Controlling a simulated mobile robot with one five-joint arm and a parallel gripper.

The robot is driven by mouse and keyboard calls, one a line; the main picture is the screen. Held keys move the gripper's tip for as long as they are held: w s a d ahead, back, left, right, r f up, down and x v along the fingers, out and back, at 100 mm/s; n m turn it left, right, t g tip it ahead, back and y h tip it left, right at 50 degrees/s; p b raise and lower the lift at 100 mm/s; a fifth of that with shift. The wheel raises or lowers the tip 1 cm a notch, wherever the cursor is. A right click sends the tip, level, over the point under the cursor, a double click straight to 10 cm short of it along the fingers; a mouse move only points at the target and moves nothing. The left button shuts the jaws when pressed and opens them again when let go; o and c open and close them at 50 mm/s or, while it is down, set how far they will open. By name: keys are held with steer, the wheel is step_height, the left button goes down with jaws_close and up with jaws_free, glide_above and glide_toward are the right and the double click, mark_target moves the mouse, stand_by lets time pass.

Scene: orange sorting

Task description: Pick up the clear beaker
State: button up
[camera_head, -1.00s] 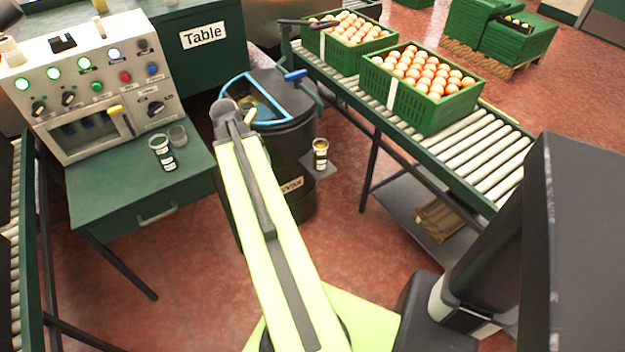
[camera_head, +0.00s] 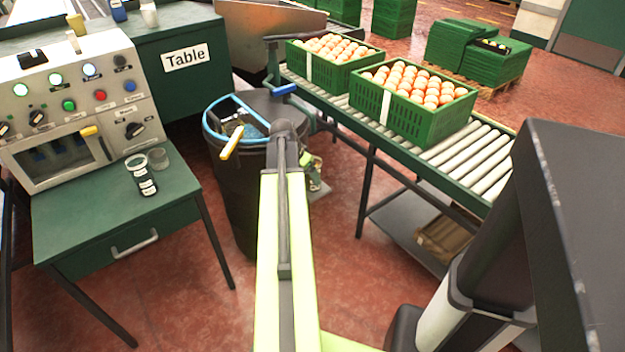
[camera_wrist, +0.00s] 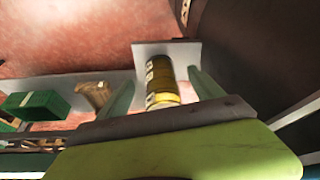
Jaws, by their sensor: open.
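A small clear beaker (camera_head: 158,160) stands on the green side table by the control panel. My gripper (camera_wrist: 161,79) is open, well away from that table, to the right of the black bin. In the wrist view a yellow jar with pale labels (camera_wrist: 160,82) stands on a small grey shelf (camera_wrist: 185,50), seen between the spread fingers. Whether the fingers touch the jar I cannot tell. In the head view my arm largely hides the gripper and the jar.
A black bin with a blue rim (camera_head: 240,190) stands between the side table (camera_head: 95,225) and the roller conveyor (camera_head: 470,155). Green crates of oranges (camera_head: 412,118) sit on the conveyor. A control panel (camera_head: 75,100) backs the side table.

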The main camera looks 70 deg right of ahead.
steer(key=d, duration=0.1)
steer(key=s+d, duration=0.1)
steer(key=d, duration=0.2)
steer(key=shift+s+d, duration=0.25)
steer(key=shift+d, duration=0.15)
steer(key=shift+s+d+f+b, duration=0.15)
steer(key=shift+f+b, duration=0.55)
steer(key=shift+r, duration=0.15)
steer(key=shift+c, duration=0.5)
jaws_close()
